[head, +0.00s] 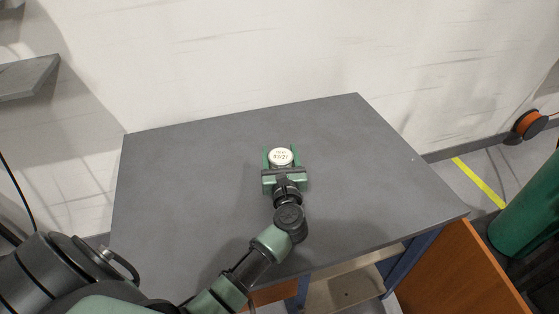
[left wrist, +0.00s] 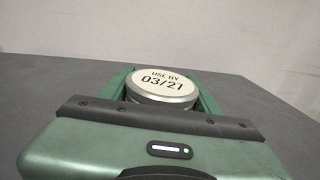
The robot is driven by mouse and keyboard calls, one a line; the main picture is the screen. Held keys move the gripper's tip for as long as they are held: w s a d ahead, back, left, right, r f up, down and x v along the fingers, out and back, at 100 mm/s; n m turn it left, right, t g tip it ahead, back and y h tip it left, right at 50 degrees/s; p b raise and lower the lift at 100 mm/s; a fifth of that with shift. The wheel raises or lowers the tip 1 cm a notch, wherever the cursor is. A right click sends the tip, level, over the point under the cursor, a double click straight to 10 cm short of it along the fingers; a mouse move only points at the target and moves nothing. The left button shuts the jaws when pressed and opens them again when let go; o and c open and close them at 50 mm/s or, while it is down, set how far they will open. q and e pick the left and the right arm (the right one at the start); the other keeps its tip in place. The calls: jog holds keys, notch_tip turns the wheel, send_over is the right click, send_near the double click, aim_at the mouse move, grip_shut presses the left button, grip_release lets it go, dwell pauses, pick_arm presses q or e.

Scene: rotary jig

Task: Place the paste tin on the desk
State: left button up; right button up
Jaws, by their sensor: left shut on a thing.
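The paste tin (head: 280,157) is a small round tin with a white lid, between the green fingers of my left gripper (head: 281,155). In the left wrist view the tin (left wrist: 161,84) shows its lid print "USE BY 03/21" and a silvery rim. The left gripper (left wrist: 161,88) is shut on the tin, with a finger on each side. The tin is upright over the middle of the grey desk (head: 180,180). Its underside is hidden, so I cannot tell whether it touches the desk top. My right gripper is not in view.
The desk top is bare around the gripper, with free room on all sides. A pale wall (head: 230,50) stands behind it. A grey shelf (head: 25,78) is at the upper left. A green cylinder (head: 528,215) and an orange reel (head: 528,124) are off to the right.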

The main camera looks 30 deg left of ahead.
pick_arm(q)
jog(key=shift+f, duration=1.05)
jog(key=shift+f, duration=0.1)
jog(key=o, duration=1.7)
jog(key=shift+o, duration=0.2)
jog(key=v, duration=1.2)
